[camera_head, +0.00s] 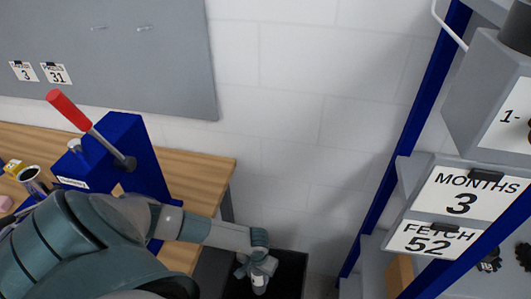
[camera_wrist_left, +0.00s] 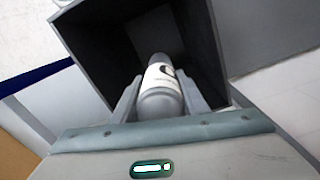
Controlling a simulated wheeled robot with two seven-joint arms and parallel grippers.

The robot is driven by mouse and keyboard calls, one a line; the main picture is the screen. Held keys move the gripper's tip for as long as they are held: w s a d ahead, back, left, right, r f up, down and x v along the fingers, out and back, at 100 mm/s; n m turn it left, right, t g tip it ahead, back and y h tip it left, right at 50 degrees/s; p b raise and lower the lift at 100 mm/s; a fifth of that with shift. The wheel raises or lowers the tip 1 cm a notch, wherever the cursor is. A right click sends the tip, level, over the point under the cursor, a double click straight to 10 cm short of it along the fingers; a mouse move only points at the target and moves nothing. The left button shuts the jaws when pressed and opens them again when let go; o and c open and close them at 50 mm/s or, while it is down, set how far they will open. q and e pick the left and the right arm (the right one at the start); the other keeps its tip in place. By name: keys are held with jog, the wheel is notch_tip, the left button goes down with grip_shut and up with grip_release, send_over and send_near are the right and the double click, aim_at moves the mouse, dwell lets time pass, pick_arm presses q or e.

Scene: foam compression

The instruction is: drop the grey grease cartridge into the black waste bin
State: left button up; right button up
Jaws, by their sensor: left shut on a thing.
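The grey grease cartridge (camera_wrist_left: 160,98), with a white label, is between the fingers of my left gripper (camera_wrist_left: 165,95) in the left wrist view. The gripper is shut on it. In the head view the cartridge (camera_head: 259,284) shows as a small pale end below my left gripper (camera_head: 258,270). The black waste bin (camera_head: 292,268) stands on the floor past the bench end, and the gripper is over its opening. In the left wrist view the open bin (camera_wrist_left: 92,45) lies beyond the cartridge, its dark inside visible. My right gripper is not in view.
A wooden bench (camera_head: 205,165) carries a blue press (camera_head: 130,155) with a red-handled lever (camera_head: 68,110) at the left. A shelf rack with blue posts (camera_head: 405,145) and label cards (camera_head: 462,195) stands at the right. A white block wall is behind.

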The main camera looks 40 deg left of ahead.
pick_arm(q)
jog(key=shift+f, duration=0.15)
jog(key=shift+f+b, duration=1.85)
jog(key=shift+f, duration=1)
jog(key=o, duration=1.1)
jog(key=shift+r, duration=0.1)
jog(key=shift+r+b, duration=1.1)
jog(key=shift+r, duration=2.6)
jog(key=shift+s, duration=0.1)
